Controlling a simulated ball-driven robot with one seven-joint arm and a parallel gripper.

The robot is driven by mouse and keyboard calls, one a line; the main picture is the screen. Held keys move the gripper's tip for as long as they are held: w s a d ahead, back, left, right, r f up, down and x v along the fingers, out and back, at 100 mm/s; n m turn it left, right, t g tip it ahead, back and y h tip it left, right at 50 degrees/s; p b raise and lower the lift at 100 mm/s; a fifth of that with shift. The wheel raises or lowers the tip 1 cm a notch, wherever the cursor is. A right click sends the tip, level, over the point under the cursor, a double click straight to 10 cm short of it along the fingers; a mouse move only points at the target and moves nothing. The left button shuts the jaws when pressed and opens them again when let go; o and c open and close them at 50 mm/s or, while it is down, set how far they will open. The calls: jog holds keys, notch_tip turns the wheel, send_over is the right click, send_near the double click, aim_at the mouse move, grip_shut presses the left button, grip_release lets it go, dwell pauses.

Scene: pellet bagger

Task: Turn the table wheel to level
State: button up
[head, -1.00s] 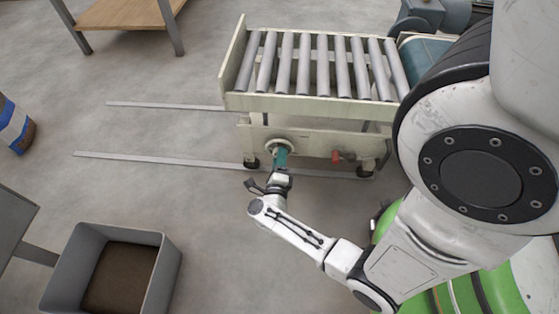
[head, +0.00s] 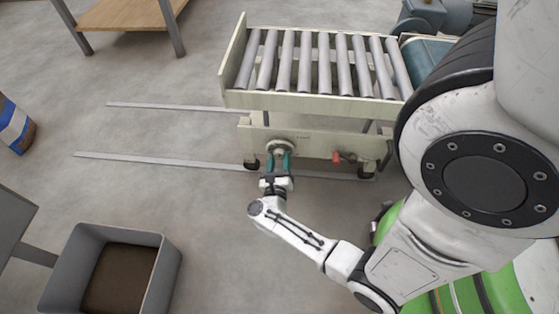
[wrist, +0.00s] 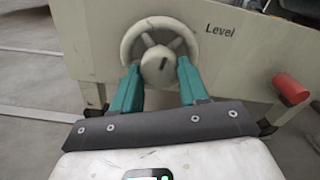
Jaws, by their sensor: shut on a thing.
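The table wheel (wrist: 133,39) is a pale spoked handwheel with a round hub on the front panel of the roller table (head: 316,102). The word "Level" is printed to its right in the wrist view. In the head view the wheel (head: 280,147) shows just beyond my gripper (head: 279,160). My gripper (wrist: 158,78) has two teal fingers, one on each side of the hub at the lower part of the wheel. It is shut on the wheel. The fingertips partly hide the lower rim.
A red knob (head: 336,157) sticks out of the panel to the right of the wheel; it also shows in the wrist view (wrist: 291,89). Metal rails (head: 160,161) run along the floor at the left. A grey bin (head: 163,270) stands at the lower left. The floor between is clear.

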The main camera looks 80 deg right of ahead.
jog(key=m, duration=0.3)
jog(key=shift+a+f+m, duration=0.1)
jog(key=shift+m, duration=0.2)
jog(key=shift+w+m, duration=0.1)
jog(key=shift+m, duration=1.9)
jog(key=o, duration=1)
jog(key=shift+o, duration=0.2)
jog(key=a+p, duration=0.2)
jog(key=a, duration=0.8)
jog(key=shift+s+a, duration=0.35)
jog(key=shift+s, duration=0.05)
jog(key=shift+w, duration=0.1)
